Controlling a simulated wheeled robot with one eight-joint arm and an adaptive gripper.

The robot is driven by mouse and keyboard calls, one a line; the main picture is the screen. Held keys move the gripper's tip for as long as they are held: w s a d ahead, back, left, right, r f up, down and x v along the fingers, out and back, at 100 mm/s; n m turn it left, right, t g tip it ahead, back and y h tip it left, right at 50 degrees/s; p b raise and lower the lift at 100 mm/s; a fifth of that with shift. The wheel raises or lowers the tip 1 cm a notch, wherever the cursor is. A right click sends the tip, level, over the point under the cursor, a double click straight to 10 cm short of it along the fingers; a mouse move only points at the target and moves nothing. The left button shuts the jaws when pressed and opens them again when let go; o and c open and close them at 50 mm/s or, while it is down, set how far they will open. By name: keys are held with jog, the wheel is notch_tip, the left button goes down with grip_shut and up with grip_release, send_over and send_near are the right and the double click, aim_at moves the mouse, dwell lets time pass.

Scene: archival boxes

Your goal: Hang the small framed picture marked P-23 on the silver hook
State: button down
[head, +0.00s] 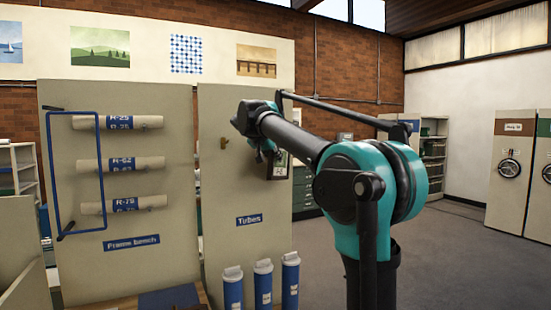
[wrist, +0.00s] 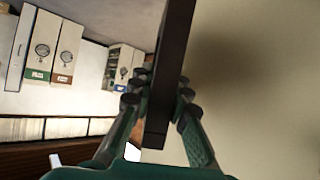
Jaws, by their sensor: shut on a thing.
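My gripper (head: 266,152) is shut on a small dark-framed picture (head: 279,167) and holds it up near the right edge of the beige Tubes panel (head: 246,190). In the wrist view the picture's dark edge (wrist: 170,62) runs between the two fingers (wrist: 160,103), with the beige panel close on the right. The P-23 mark cannot be read. A small brass-coloured hook (head: 225,142) is on the panel, left of the gripper and apart from the picture. I cannot make out a silver hook; my arm covers part of the panel.
Three blue tubes (head: 263,284) stand below the panel. The Frame bench panel (head: 130,220) on the left bears rolled tubes (head: 120,164) and a blue frame (head: 52,172). Cabinets (head: 508,165) stand far right, with open floor (head: 450,260) before them.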

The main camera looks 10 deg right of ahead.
jog(key=shift+w+a, duration=0.3)
jog(key=shift+w, duration=0.5)
jog(key=shift+w+a, duration=0.25)
jog(key=shift+w, duration=0.5)
dwell(1.2)
jog(key=shift+f, duration=0.7)
dwell(0.6)
jog(key=c, duration=1.4)
grip_release()
jog(key=shift+o, duration=0.2)
